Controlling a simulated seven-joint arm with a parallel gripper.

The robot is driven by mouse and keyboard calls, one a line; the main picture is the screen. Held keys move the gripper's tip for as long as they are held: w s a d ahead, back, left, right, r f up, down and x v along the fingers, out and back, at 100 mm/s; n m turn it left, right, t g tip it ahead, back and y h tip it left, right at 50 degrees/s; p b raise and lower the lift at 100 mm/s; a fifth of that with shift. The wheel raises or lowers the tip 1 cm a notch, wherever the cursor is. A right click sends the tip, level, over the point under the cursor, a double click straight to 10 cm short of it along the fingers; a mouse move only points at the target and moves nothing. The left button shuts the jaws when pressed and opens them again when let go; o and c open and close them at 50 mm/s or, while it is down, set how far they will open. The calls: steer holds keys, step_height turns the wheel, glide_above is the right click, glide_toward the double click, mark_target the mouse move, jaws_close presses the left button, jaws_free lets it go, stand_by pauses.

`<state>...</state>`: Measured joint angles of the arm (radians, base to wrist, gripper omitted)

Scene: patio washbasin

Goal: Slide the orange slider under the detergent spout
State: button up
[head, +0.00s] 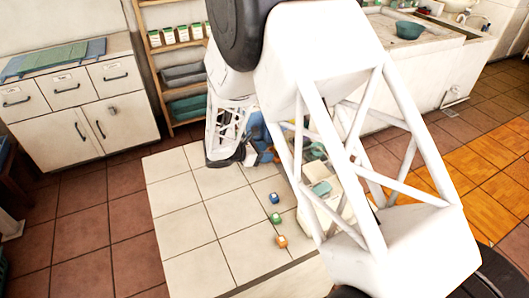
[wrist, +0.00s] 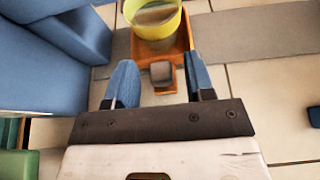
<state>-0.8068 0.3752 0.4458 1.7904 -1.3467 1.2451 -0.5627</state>
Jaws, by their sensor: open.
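In the wrist view, the orange slider (wrist: 183,44) lies flat, with a yellow-green cup (wrist: 155,20) standing on it. A short orange handle with a grey top (wrist: 162,75) sticks out from the slider toward me. My gripper (wrist: 160,68) is open, with one blue finger on each side of the handle and gaps on both sides. In the head view, my gripper (head: 262,148) is low over the pale tiles, mostly hidden by my arm, with a bit of orange beside it. I cannot make out the detergent spout in either view.
A large blue body (wrist: 45,55) stands close left of my gripper in the wrist view, with a green block (wrist: 18,163) at lower left. The tiles farther left are clear.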

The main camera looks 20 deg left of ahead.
steer(key=shift+w+d, duration=0.1)
jaws_close()
stand_by(0.3)
steer(key=shift+w, duration=0.1)
steer(key=shift+w+a, duration=1.25)
steer(key=shift+a, duration=0.1)
jaws_free()
steer(key=shift+s+a, duration=0.1)
steer(key=shift+v, duration=3.8)
